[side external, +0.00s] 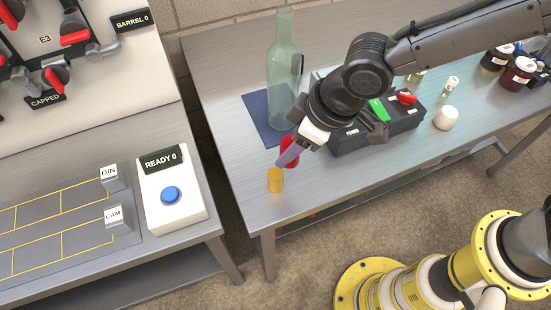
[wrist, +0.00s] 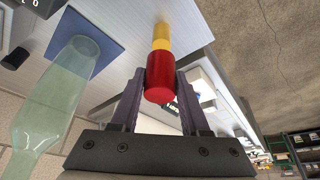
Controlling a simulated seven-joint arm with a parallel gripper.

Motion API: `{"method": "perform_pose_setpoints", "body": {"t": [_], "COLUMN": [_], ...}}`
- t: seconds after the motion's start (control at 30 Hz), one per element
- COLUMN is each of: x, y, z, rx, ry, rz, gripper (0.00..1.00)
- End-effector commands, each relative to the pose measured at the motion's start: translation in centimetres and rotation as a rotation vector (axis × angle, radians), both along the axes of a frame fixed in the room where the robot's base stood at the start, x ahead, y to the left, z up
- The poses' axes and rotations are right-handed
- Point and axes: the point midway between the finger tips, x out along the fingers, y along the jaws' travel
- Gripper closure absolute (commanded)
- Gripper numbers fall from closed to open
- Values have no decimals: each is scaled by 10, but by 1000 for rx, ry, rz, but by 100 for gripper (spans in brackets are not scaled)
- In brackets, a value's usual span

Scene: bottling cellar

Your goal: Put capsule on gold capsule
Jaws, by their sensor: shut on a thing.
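The red capsule (side external: 291,146) is held between the fingers of my gripper (side external: 289,153), near the front left corner of the table. The gold capsule (side external: 275,181) stands upright on the table, just below and in front of the red one. In the wrist view the red capsule (wrist: 160,78) sits between the two dark fingers of my gripper (wrist: 160,82). The gold capsule (wrist: 161,36) shows directly beyond its far end, in line with it. I cannot tell whether the two capsules touch.
A green glass bottle (side external: 284,75) stands on a blue mat (side external: 257,112) behind my gripper. A dark box (side external: 347,142) with a red and a green item lies to the right, with a white cup (side external: 446,118) beyond. The table's front edge is close to the gold capsule.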

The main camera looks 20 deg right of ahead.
Motion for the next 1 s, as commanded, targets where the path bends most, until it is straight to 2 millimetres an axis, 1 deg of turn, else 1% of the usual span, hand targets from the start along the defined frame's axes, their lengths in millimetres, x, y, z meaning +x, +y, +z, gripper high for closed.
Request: {"method": "perform_pose_setpoints", "body": {"t": [0.03,0.1,0.2,0.33,0.5,0.6,1.0], "x": [5,10,14,18,19,19,19], "y": [5,10,15,18,20,20,20], "z": [-9,-17,-24,-31,-54,-62,-66], "rx": [-1,0,2,0,-1,0,1], "ry": [1,1,-1,0,2,0,0], "rz": [0,-1,-1,-1,-1,-1,-1], "gripper": [68,68,68,68,68,68,68]}}
